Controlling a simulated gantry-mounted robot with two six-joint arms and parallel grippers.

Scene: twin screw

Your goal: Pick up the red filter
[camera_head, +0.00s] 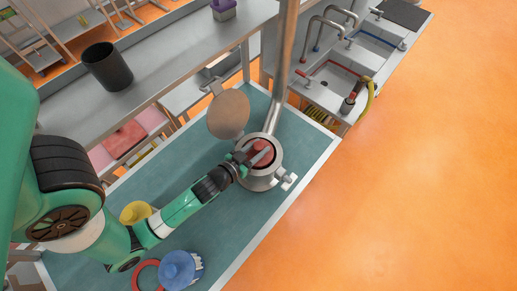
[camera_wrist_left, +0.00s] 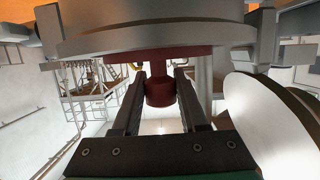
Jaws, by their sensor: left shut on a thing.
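The red filter (camera_head: 264,147) sits in the round opening of a grey metal housing (camera_head: 264,178) on the teal table. My left gripper (camera_head: 258,157) is at this opening, over the filter. In the left wrist view, the filter shows as a dark red flange with a round knob (camera_wrist_left: 159,92). The two fingers of my left gripper (camera_wrist_left: 161,76) are on either side of the knob and shut on it. The flange is close against or inside the metal housing (camera_wrist_left: 150,25); I cannot tell which. My right gripper is not in view.
The housing's round brown lid (camera_head: 228,114) stands open beside it, and a metal pipe (camera_head: 283,70) rises behind. A yellow cup (camera_head: 135,212), a blue object (camera_head: 178,270) and a red ring (camera_head: 148,275) are near my left arm. The table's right end (camera_head: 245,235) is clear.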

